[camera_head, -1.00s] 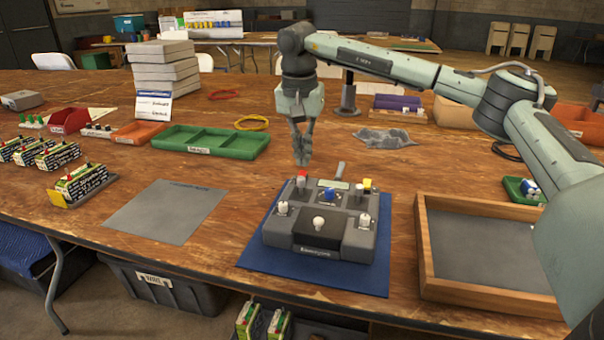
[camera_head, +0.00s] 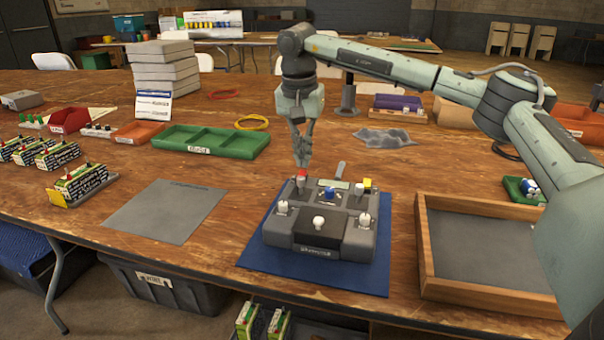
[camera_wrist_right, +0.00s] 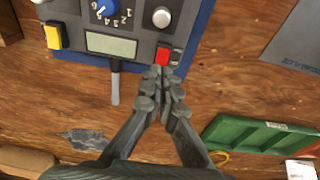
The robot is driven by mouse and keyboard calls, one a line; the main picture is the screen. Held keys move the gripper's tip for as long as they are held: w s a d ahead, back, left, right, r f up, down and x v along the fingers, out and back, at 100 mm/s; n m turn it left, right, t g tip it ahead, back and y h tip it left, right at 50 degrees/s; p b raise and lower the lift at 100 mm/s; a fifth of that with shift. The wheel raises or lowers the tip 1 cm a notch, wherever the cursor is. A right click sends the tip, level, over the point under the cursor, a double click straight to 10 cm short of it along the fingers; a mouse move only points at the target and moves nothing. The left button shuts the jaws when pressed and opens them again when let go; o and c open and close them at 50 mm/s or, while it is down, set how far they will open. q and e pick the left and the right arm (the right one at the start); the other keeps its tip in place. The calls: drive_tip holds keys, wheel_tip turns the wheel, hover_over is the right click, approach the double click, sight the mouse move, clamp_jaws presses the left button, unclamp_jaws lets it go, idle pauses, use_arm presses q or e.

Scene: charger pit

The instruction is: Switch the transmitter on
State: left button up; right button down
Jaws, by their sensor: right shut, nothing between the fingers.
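The transmitter (camera_head: 330,243) is a grey box with a black front panel, lying on a blue mat (camera_head: 254,255). It has white sticks, a blue knob (camera_head: 329,195), a red switch (camera_head: 302,176) at its back left and a yellow one (camera_head: 367,183) at its back right. In the wrist view the red switch (camera_wrist_right: 162,56) lies just beyond my fingertips, with the blue knob (camera_wrist_right: 103,8) and yellow switch (camera_wrist_right: 53,36) to the left. My right gripper (camera_head: 303,160) points down above the red switch, shut and empty. I cannot tell whether it touches the switch. My left gripper is out of view.
A wooden tray (camera_head: 428,265) stands right of the mat. A grey sheet (camera_head: 168,210) lies to the left. A green tray (camera_head: 211,142) and grey cloth (camera_head: 386,137) are behind. Battery packs (camera_head: 82,184) stand at the far left.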

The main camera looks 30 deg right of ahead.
sight(303, 171)
drive_tip(key=shift+f+b, duration=0.4)
drive_tip(key=shift+f, duration=0.55)
idle(0.4)
wheel_tip(303, 171, up, 5)
drive_tip(key=p, duration=0.4)
drive_tip(key=shift+p, duration=0.3)
drive_tip(key=shift+r+p, duration=0.35)
drive_tip(key=shift+r, duration=0.65)
